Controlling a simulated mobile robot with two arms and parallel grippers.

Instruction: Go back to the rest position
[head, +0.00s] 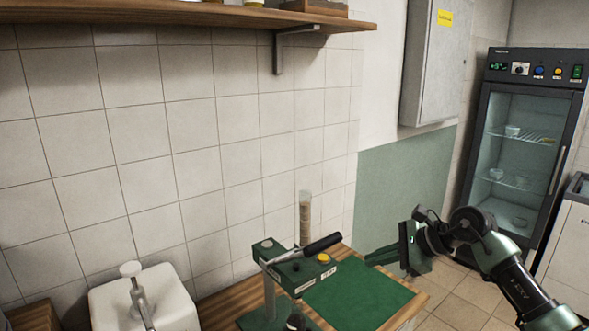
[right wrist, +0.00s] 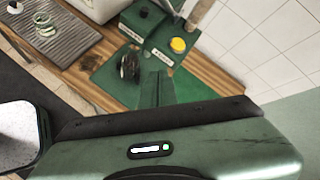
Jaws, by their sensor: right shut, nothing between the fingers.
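My right gripper (head: 382,257) is at the end of the arm coming in from the lower right in the head view. Its green fingers are shut with nothing between them, and point left above the right edge of the counter. In the right wrist view its shut fingers (right wrist: 156,90) show over the green mat (right wrist: 200,112), beside the green bench device. Whether they are clear of the mat in height is hard to judge. My left gripper does not show.
The green device (head: 290,264) has a black lever and yellow button. A tall tube (head: 305,215) with tan contents stands behind it. A white dispenser (head: 145,305) is at lower left. A shelf (head: 180,13) and wall cabinet (head: 435,60) hang above. A glass-door fridge (head: 520,150) stands right.

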